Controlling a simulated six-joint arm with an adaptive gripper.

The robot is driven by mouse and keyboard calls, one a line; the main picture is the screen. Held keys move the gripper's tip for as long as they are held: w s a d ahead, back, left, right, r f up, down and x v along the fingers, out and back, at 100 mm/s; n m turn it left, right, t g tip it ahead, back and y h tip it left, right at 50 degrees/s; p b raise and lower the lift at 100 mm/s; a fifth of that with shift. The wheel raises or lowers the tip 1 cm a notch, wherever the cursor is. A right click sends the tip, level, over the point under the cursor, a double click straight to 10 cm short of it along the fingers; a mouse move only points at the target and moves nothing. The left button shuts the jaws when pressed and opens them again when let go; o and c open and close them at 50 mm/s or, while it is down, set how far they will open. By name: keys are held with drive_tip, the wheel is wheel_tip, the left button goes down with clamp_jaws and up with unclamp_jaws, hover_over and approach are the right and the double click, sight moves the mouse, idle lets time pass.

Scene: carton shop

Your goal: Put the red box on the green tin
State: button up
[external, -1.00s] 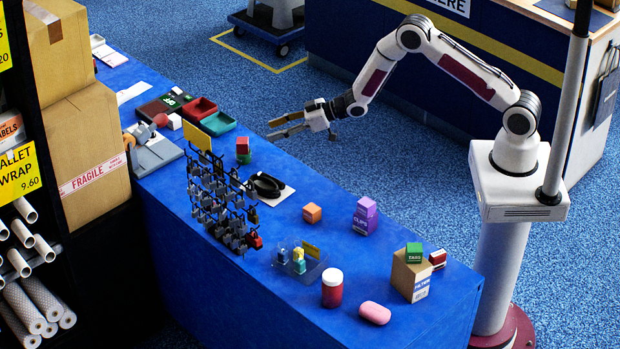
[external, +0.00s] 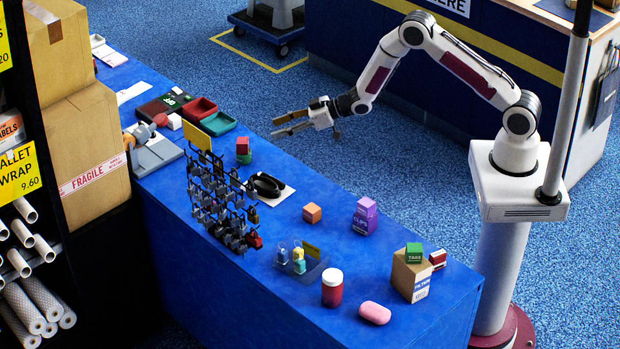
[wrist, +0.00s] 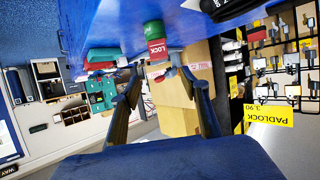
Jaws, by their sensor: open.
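The red box (external: 243,145) sits on top of the green tin (external: 243,158) near the far edge of the blue counter. In the upside-down wrist view the red box (wrist: 157,49), with white lettering, meets the green tin (wrist: 153,28) and appears upright on it. My gripper (external: 274,128) is open and empty, to the upper right of this stack and apart from it. In the wrist view the two fingers (wrist: 155,64) are spread, with the red box showing between and beyond their tips.
A padlock display rack (external: 218,205) stands left of the stack, with dark headphones (external: 265,185) on a white sheet nearby. Red and green trays (external: 217,124) lie beyond. An orange box (external: 312,213), a purple stack (external: 365,215) and a carton (external: 408,280) stand toward the near end.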

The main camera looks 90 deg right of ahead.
drive_tip(key=s+a+r+g+h, duration=0.15)
drive_tip(key=s+a+r, duration=0.25)
drive_tip(key=s+r, duration=0.5)
drive_tip(key=s+a+r+g+h, duration=0.15)
drive_tip(key=s+a+r, duration=0.35)
drive_tip(key=r, duration=0.9)
drive_tip(key=s+a+r+g+y, duration=0.1)
drive_tip(key=s+a, duration=0.2)
drive_tip(key=s, duration=0.9)
drive_tip(key=s+a+r+g+y, duration=0.1)
drive_tip(key=s+a, duration=0.3)
drive_tip(key=s, duration=0.7)
drive_tip(key=s+a+g+y, duration=0.1)
drive_tip(key=s+a, duration=0.3)
drive_tip(key=s, duration=0.8)
drive_tip(key=shift+s+r+g, duration=0.35)
drive_tip(key=shift+r+g, duration=0.05)
drive_tip(key=shift+g, duration=0.5)
